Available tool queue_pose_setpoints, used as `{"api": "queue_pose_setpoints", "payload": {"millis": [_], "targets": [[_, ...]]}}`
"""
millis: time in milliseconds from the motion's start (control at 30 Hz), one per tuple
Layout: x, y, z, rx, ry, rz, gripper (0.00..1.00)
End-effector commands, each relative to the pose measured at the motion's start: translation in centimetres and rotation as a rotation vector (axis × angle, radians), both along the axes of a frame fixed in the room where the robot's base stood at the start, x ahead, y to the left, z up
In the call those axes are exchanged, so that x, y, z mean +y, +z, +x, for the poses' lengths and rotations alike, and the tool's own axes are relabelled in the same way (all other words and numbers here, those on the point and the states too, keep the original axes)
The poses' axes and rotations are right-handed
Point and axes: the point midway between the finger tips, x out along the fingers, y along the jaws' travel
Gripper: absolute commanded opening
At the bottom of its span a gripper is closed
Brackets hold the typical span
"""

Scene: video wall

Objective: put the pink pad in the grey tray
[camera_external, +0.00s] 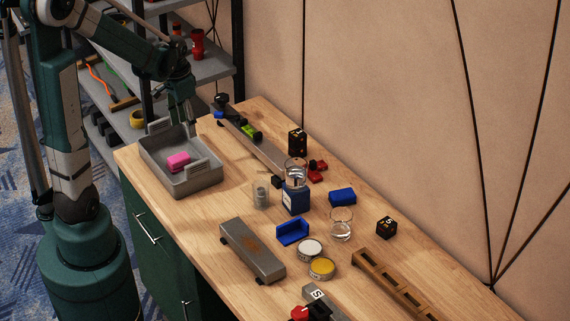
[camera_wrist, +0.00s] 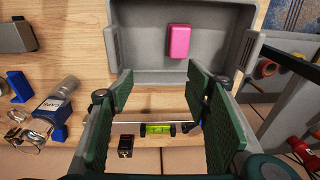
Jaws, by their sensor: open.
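The pink pad (camera_external: 178,161) lies flat on the floor of the grey tray (camera_external: 198,188). In the wrist view the pad (camera_wrist: 179,41) lies inside the tray (camera_wrist: 140,62), apart from the walls. My gripper (camera_external: 187,120) is above and just beyond the tray's back edge in the external view. In the wrist view my gripper (camera_wrist: 167,88) shows spread green fingers with nothing between them. The pad is clear of the fingers.
A grey rail with a green level (camera_external: 250,131) lies right of the tray. A shelf (camera_external: 205,72) stands behind.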

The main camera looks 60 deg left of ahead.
Motion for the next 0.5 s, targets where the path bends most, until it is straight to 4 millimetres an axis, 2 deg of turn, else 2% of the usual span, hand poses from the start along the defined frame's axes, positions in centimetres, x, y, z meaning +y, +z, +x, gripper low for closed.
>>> {"api": "queue_pose_setpoints", "payload": {"millis": [33,500], "targets": [[-1.1,0.7,0.0,-0.013,-0.003,0.005,0.48],[-8.9,6.3,-0.2,-0.15,-0.006,0.039,0.48]]}}
